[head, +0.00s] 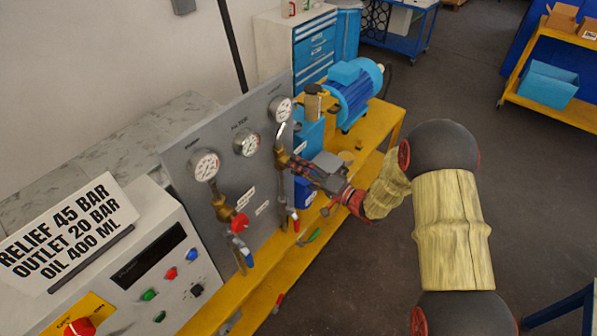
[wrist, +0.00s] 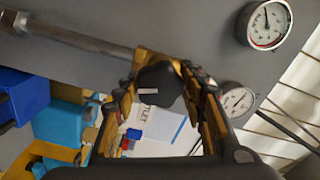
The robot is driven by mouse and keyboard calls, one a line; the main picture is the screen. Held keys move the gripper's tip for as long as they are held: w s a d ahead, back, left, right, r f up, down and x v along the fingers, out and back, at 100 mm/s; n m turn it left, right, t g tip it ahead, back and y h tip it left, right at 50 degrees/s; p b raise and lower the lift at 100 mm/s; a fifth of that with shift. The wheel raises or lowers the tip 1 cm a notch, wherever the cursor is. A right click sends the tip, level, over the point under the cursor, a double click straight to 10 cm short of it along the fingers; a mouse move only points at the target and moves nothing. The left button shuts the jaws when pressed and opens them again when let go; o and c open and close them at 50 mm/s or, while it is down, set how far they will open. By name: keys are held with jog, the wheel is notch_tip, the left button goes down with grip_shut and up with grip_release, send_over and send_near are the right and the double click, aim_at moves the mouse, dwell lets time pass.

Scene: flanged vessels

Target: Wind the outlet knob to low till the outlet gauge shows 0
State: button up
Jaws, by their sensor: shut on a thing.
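My gripper (head: 293,163) is at the right end of the grey panel, at the brass outlet valve (head: 281,153) below the right-hand gauge. In the wrist view my gripper's yellow-padded fingers (wrist: 163,80) are closed around a black knob (wrist: 158,84) with a short white mark. In the head view the knob is hidden behind my gripper. The outlet gauge (head: 281,108) is a round white dial at the panel's upper right; its reading is too small to tell there. The wrist view shows two dials, the nearer (wrist: 268,25) with a dark needle; its numbers are not legible.
Two other gauges, left (head: 205,165) and middle (head: 246,142), sit on the panel. A red-knobbed brass valve (head: 238,222) projects at left. A blue motor (head: 355,90) stands behind on the yellow bench (head: 385,125). A control box with buttons (head: 165,260) is at front left. Open floor lies right.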

jog(key=n+b, duration=0.1)
jog(key=n, duration=0.1)
jog(key=n+b, duration=0.2)
jog(key=shift+f+n, duration=0.2)
jog(key=shift+n, duration=0.1)
jog(key=n+b, duration=0.2)
jog(key=n, duration=0.1)
jog(key=shift+n+b, duration=0.3)
jog(key=shift+b, duration=0.05)
jog(key=n+b, duration=0.3)
jog(key=n, duration=0.1)
jog(key=shift+f+n+b, duration=0.1)
jog(key=shift+n+b, duration=0.2)
jog(key=shift+b, duration=0.05)
jog(key=n+b, duration=0.3)
jog(key=shift+n, duration=0.3)
jog(key=n+b, duration=0.4)
jog(key=b, duration=0.1)
jog(key=shift+f, duration=0.1)
jog(key=n+b, duration=0.8)
jog(key=b, duration=0.1)
jog(key=shift+n+b, duration=1.4)
jog(key=shift+n, duration=0.2)
